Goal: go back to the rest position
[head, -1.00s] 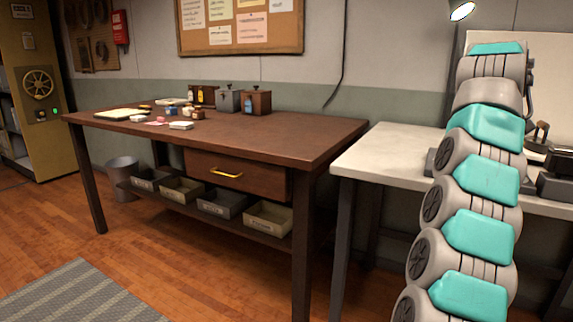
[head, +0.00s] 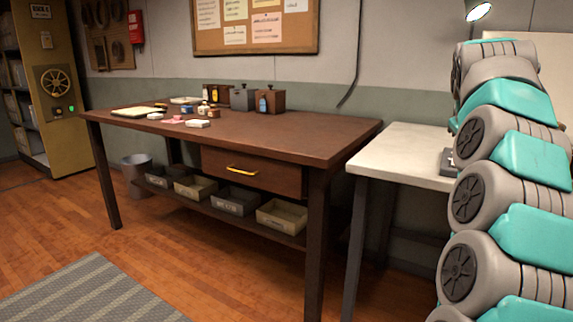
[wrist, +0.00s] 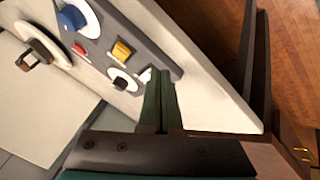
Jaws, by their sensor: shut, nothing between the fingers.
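My gripper (wrist: 158,100) shows in the wrist view with its two green fingers together and nothing between them. It points towards a grey control panel (wrist: 150,62) with blue, red and yellow knobs on a pale surface. I cannot tell whether the fingertips touch the panel. In the head view my arm rises along the right side, folded and bent at the top. The gripper itself is hidden there.
A dark wooden desk (head: 290,143) with small goods stands in the middle. A white table (head: 405,152) is close beside my arm. Grey bins (head: 235,200) sit on the low shelf. Wooden floor and a striped rug (head: 90,292) lie open in front.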

